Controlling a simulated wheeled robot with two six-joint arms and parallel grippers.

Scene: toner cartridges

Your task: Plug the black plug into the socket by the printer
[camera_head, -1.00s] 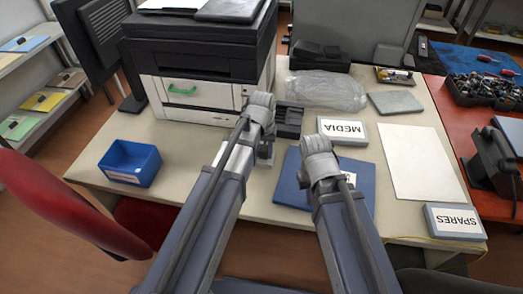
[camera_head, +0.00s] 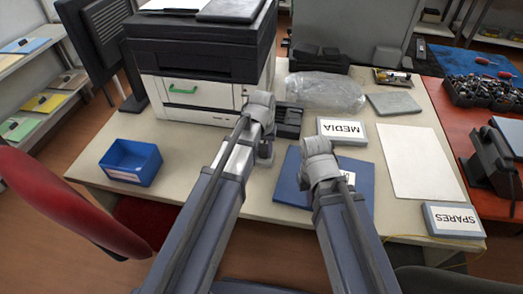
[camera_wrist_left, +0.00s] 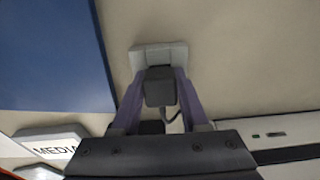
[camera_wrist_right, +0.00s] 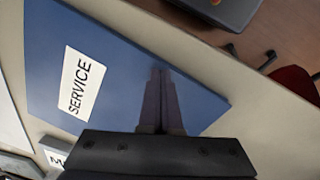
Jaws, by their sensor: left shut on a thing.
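The black plug (camera_wrist_left: 160,88) is between the two fingers of my left gripper (camera_wrist_left: 160,84), which is shut on it. The light grey socket (camera_wrist_left: 157,55) lies on the beige table just beyond the plug in the left wrist view. The plug overlaps the socket's near edge there; I cannot tell whether they touch or how deep the plug sits. A dark cord shows behind the plug. In the head view my left wrist mostly hides this spot, close in front of the printer (camera_head: 200,95). My right gripper (camera_wrist_right: 160,72) is shut and empty above a blue SERVICE folder (camera_wrist_right: 115,75).
A blue bin (camera_head: 130,165) stands at the table's left. A MEDIA box (camera_head: 342,130), a clear plastic bag (camera_head: 325,92) and a white sheet (camera_head: 420,160) lie to the right. A SPARES box (camera_head: 453,220) is at the front right edge. A red chair (camera_head: 60,205) is at the left.

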